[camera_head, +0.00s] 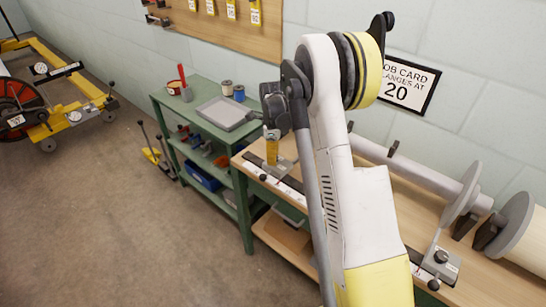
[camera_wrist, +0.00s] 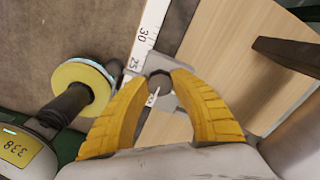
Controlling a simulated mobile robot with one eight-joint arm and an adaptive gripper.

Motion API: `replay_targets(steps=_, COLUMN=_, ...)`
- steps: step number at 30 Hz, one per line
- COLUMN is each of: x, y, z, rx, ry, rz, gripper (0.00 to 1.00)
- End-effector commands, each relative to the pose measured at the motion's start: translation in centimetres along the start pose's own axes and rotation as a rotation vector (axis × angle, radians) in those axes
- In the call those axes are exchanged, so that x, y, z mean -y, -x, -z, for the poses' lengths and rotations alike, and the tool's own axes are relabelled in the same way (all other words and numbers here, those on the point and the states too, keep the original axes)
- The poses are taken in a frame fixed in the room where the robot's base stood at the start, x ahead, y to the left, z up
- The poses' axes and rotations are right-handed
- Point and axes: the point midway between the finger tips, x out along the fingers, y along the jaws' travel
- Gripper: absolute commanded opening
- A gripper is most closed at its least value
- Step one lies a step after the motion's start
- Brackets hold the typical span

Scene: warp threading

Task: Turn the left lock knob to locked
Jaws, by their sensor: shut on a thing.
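The left lock knob (camera_wrist: 160,80) is a small dark round knob on a grey metal plate (camera_wrist: 166,98), in the wrist view. A thin white pointer (camera_wrist: 152,98) shows beside it. My gripper (camera_wrist: 162,78) has its yellow fingers shut on the knob from both sides, hiding part of it. In the head view, my gripper (camera_head: 272,152) is at the left end of the wooden bench, and its fingertips and the knob are too small to make out. I cannot read the lock state.
A white ruler (camera_wrist: 146,35) runs along the bench edge by the plate. In the head view, a grey roller with a round flange (camera_head: 462,193) lies along the bench (camera_head: 405,220). A second knob (camera_head: 441,257) sits at right. A green shelf (camera_head: 205,128) stands at left.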

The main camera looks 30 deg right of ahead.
Motion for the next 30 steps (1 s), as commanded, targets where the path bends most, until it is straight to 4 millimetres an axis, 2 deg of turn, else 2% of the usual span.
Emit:
replay_targets(steps=6, x=0.0, y=0.0, z=0.0, rx=0.001, ry=0.000, rz=0.000, gripper=0.00)
replay_targets(steps=7, x=0.0, y=0.0, z=0.0, rx=0.001, ry=0.000, rz=0.000, gripper=0.31)
replay_targets(steps=9, x=0.0, y=0.0, z=0.0, rx=0.001, ry=0.001, rz=0.000, gripper=0.52)
replay_targets(steps=20, x=0.0, y=0.3, z=0.0, rx=0.000, ry=0.001, rz=0.000, gripper=0.52)
replay_targets(steps=23, x=0.0, y=1.5, z=0.0, rx=0.000, ry=0.001, rz=0.000, gripper=0.52)
replay_targets(steps=30, x=0.0, y=6.8, z=0.0, rx=0.000, ry=0.001, rz=0.000, gripper=0.52)
